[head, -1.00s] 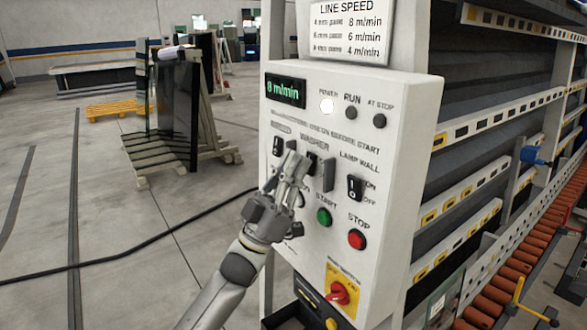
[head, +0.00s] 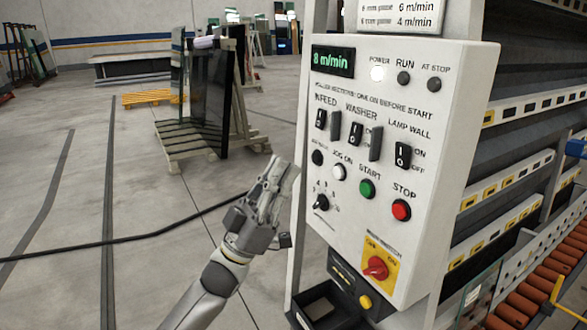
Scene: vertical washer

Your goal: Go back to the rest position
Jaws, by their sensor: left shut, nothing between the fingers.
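My left gripper (head: 277,180) is in the lower middle of the head view, pointing up with its fingers together and nothing held. It is in front of and just left of the white control panel (head: 440,150), apart from its switches. The panel's display (head: 332,61) reads 8 m/min and the power lamp (head: 377,74) is lit white. The infeed and washer switches, the green start button (head: 367,188), the red stop button (head: 401,210) and the red-and-yellow main switch (head: 376,267) all show uncovered. My right gripper is not in view.
The washer (head: 530,130) with its roller conveyor (head: 524,301) is at the right. A glass rack on a wooden pallet (head: 187,138) stands behind at the left. A black cable (head: 110,241) crosses the floor. The floor left of my arm is mostly clear.

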